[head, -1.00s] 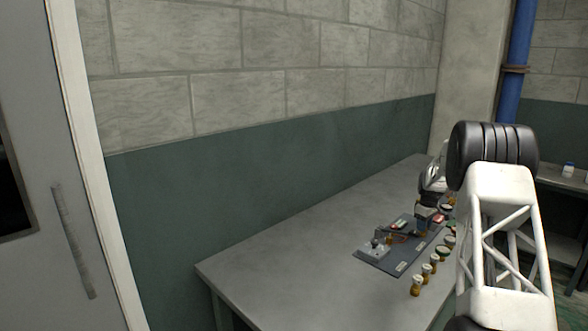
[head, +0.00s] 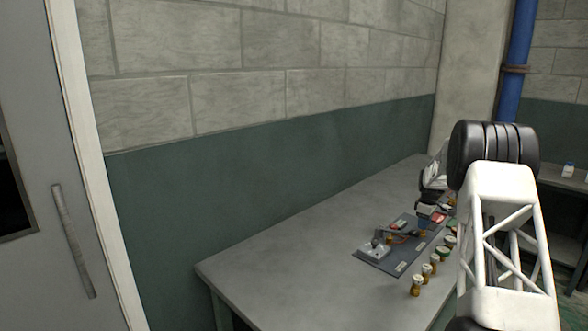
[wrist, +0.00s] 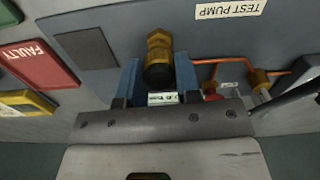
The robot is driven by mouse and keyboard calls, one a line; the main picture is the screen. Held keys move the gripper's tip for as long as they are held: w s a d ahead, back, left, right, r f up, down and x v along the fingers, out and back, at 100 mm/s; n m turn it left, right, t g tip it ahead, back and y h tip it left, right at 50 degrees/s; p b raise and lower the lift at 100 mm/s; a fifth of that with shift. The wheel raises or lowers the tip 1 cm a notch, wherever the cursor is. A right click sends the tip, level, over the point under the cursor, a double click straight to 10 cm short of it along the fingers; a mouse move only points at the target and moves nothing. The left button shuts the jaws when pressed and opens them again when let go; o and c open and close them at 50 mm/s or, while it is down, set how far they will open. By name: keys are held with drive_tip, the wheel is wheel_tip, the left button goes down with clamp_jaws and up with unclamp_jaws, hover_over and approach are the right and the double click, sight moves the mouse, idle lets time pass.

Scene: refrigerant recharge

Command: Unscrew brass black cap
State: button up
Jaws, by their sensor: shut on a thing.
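The brass fitting (wrist: 159,42) stands on the grey panel in the upper middle of the wrist view. Its black cap (wrist: 158,76) faces the camera, between the two blue fingers of my gripper (wrist: 159,84). The fingers are shut on the cap, one on its left and one on its right. In the head view my gripper (head: 430,209) is small over the far part of the dark panel (head: 385,262), and the cap cannot be made out there.
A copper pipe (wrist: 222,61) and more brass fittings (wrist: 259,80) lie close on the right, by the "TEST PUMP" label (wrist: 228,10). A red "FAULTY" block (wrist: 38,62) and a yellow block (wrist: 27,103) are left. Several small bottles (head: 427,270) line the panel's right side.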

drive_tip(key=shift+r, duration=2)
